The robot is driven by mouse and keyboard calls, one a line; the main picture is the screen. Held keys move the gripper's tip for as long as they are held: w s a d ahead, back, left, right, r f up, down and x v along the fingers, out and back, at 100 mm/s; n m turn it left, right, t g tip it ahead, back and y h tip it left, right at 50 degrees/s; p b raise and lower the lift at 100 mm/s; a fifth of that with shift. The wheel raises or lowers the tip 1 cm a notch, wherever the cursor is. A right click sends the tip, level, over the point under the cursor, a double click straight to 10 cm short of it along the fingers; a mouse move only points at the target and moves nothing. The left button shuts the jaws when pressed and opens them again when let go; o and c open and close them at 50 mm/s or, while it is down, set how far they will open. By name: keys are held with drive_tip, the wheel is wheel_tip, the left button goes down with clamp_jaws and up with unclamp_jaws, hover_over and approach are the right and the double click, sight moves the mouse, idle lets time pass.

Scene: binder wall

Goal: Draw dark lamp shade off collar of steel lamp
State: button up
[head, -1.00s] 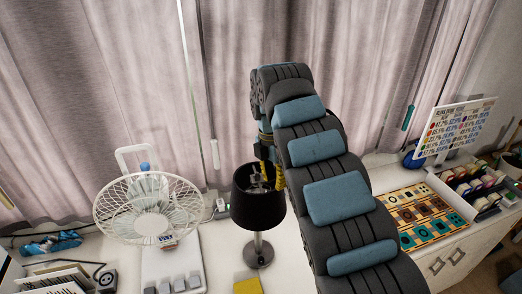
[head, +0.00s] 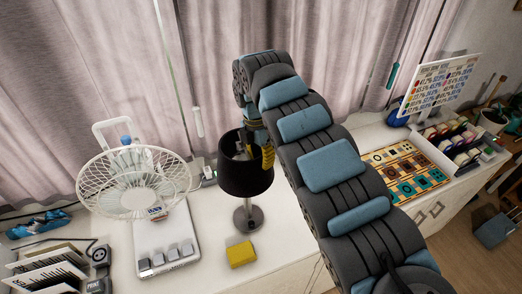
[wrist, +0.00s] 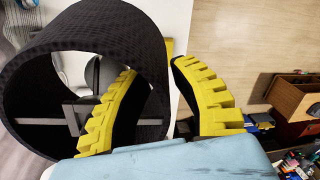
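The dark lamp shade (head: 245,178) sits at the top of the steel lamp (head: 249,217), above its pole and round base. My gripper (head: 257,156) reaches down over the shade's right rim. In the wrist view the shade (wrist: 60,50) is a large black cylinder seen through its open end, with a grey cross strut and fitting inside. My gripper (wrist: 160,105) has one yellow ridged finger inside the shade and the other outside. The shade wall lies between them, with a visible gap to the outer finger, so the gripper is open. The collar cannot be made out clearly.
A white fan (head: 140,182) stands left of the lamp, and a yellow block (head: 241,254) lies in front of its base. A tray of coloured tiles (head: 403,170) and a white chart (head: 440,82) are at right. Curtains hang close behind.

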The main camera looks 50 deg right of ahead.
drive_tip(key=shift+f, duration=0.2)
clamp_jaws()
drive_tip(key=shift+r, duration=2.55)
idle(0.5)
